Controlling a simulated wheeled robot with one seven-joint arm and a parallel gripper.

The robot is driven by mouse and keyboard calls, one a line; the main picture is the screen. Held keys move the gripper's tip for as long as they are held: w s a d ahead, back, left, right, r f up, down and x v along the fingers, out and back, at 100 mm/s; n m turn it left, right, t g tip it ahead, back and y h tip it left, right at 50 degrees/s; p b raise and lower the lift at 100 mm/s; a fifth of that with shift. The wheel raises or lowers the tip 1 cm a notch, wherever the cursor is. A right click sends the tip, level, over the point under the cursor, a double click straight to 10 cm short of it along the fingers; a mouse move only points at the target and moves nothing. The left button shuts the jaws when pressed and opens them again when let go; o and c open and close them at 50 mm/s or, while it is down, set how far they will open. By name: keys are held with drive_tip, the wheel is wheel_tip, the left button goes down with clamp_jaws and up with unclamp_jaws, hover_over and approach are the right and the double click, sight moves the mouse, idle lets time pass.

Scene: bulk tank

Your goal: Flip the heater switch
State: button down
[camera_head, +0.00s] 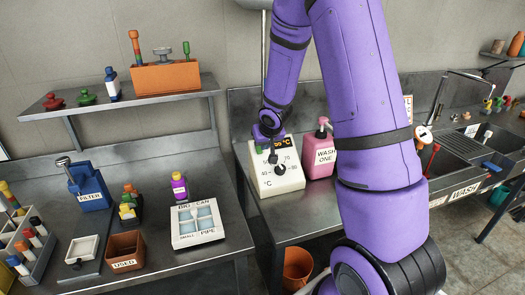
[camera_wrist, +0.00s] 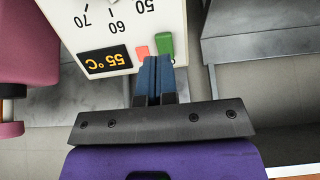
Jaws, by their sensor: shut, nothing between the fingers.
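The heater is a white box (camera_head: 279,181) with a dial and a lit display, standing on the steel counter at centre. In the wrist view its white panel (camera_wrist: 60,22) appears upside down, and the display (camera_wrist: 107,60) reads 55 °C. Beside the display are a green switch part (camera_wrist: 165,47) and a flatter red part (camera_wrist: 142,52). My gripper (camera_wrist: 153,62) is shut and empty, its blue fingertips right by the green and red parts. I cannot tell whether they touch. In the head view my gripper is over the box's upper left, and the switch is mostly hidden.
A pink WASH ONE bottle (camera_head: 319,154) stands close to the right of the heater. A white compartment tray (camera_head: 197,224) and a purple bottle (camera_head: 179,187) are on the left bench. An orange bucket (camera_head: 297,267) is below the counter. A sink (camera_head: 470,150) is at right.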

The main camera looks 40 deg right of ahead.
sight(260, 151)
drive_tip(key=shift+x, duration=2.4)
drive_tip(key=shift+a+f, duration=0.1)
drive_tip(key=shift+f, duration=0.15)
drive_tip(key=shift+r, duration=0.85)
